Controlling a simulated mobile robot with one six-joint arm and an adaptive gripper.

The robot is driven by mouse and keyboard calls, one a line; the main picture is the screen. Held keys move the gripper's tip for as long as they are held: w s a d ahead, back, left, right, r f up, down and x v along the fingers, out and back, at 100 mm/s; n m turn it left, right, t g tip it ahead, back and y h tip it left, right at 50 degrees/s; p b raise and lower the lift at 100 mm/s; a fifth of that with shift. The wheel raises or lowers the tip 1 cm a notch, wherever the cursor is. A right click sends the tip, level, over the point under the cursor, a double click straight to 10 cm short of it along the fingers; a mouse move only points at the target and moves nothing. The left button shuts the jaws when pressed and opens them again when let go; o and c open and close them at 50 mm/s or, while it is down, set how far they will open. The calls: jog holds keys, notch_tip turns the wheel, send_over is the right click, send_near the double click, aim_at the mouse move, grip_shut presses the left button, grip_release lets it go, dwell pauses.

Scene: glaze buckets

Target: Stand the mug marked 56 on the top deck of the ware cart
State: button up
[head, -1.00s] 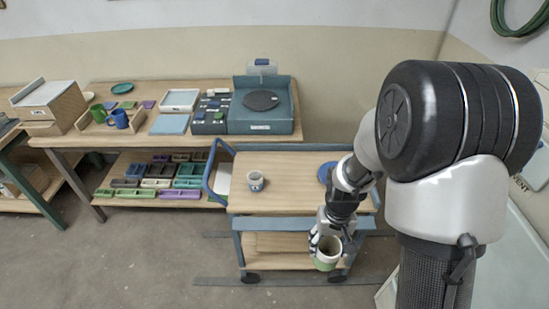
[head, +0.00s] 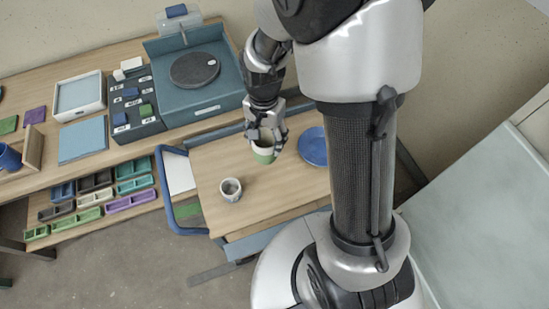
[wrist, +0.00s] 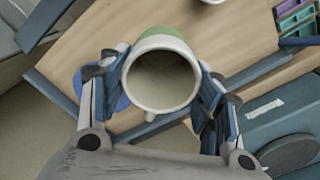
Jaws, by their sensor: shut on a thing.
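My gripper (head: 266,132) is shut on a green and white mug (head: 264,154), held upright or nearly so at the far side of the ware cart's top deck (head: 265,195). In the wrist view the mug (wrist: 160,78) sits between the two fingers (wrist: 162,90), its open mouth facing the camera and its inside empty. I cannot read a number on it. Whether its base touches the wooden deck or hangs just above it, I cannot tell.
A grey-white mug (head: 231,190) stands on the deck's left part. A blue plate (head: 313,146) lies on its right. The cart's blue handle (head: 165,190) is at the left. A teal wheel unit (head: 194,75) stands on the bench behind. The deck's front middle is clear.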

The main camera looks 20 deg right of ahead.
aim_at(269, 133)
notch_tip(269, 133, up, 5)
jog(key=s+m, duration=0.2)
jog(key=m, duration=1.1)
notch_tip(269, 133, down, 19)
jog(key=b, duration=0.6)
jog(key=shift+d+f, duration=0.15)
jog(key=shift+f, duration=0.05)
jog(key=shift+f+b, duration=0.15)
jog(key=shift+b, duration=0.15)
jog(key=o, duration=1.3)
